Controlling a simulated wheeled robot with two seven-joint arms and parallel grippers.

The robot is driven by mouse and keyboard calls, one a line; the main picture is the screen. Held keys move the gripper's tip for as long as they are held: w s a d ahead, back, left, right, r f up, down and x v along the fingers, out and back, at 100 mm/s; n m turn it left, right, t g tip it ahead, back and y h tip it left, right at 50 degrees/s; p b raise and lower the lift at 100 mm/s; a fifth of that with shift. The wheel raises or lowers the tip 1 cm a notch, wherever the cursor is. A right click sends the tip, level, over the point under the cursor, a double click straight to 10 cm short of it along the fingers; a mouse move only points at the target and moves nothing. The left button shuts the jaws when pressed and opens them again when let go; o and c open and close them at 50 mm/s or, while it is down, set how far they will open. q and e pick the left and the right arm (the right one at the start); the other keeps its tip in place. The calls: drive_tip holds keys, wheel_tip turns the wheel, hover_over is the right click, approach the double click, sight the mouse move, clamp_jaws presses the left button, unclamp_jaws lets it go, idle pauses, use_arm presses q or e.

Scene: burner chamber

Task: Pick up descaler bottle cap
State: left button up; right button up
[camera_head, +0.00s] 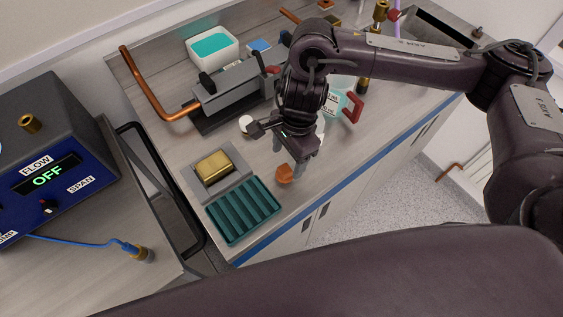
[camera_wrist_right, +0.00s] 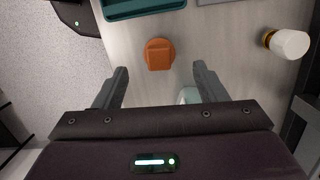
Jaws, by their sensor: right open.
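An orange round cap (camera_head: 284,174) with a raised block on top lies on the grey bench, near its front edge. In the right wrist view the cap (camera_wrist_right: 160,54) is just beyond and between the two fingertips, apart from both. My right gripper (camera_head: 288,158) is open and empty, pointing down beside the cap; it also shows in the right wrist view (camera_wrist_right: 160,72). A pale bottle with a label and a red handle (camera_head: 352,106) stands behind the right gripper, partly hidden by my arm. My left gripper is not in view.
A teal ribbed tray (camera_head: 243,211) and a grey holder with a brass block (camera_head: 214,168) are left of the cap. A clamp device (camera_head: 232,92) and copper pipe (camera_head: 150,90) lie farther back.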

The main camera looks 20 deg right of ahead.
sight(285, 169)
drive_tip(key=shift+s+a+f, duration=0.15)
drive_tip(key=shift+s+f, duration=0.25)
drive_tip(key=shift+f, duration=0.35)
drive_tip(key=f, duration=0.1)
drive_tip(key=f+p, duration=0.1)
drive_tip(key=f, duration=0.2)
drive_tip(key=shift+w+a+p, duration=0.25)
drive_tip(key=shift+p, duration=0.1)
drive_tip(key=shift+f, duration=0.2)
drive_tip(key=shift+c, duration=2)
drive_tip(key=c, duration=0.7)
drive_tip(key=shift+r, duration=0.4)
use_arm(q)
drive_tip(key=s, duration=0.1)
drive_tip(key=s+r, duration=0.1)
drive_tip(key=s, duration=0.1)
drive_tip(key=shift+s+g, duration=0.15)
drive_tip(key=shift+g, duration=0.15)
use_arm(e)
wheel_tip(285, 169, up, 19)
drive_tip(key=shift+r, duration=0.1)
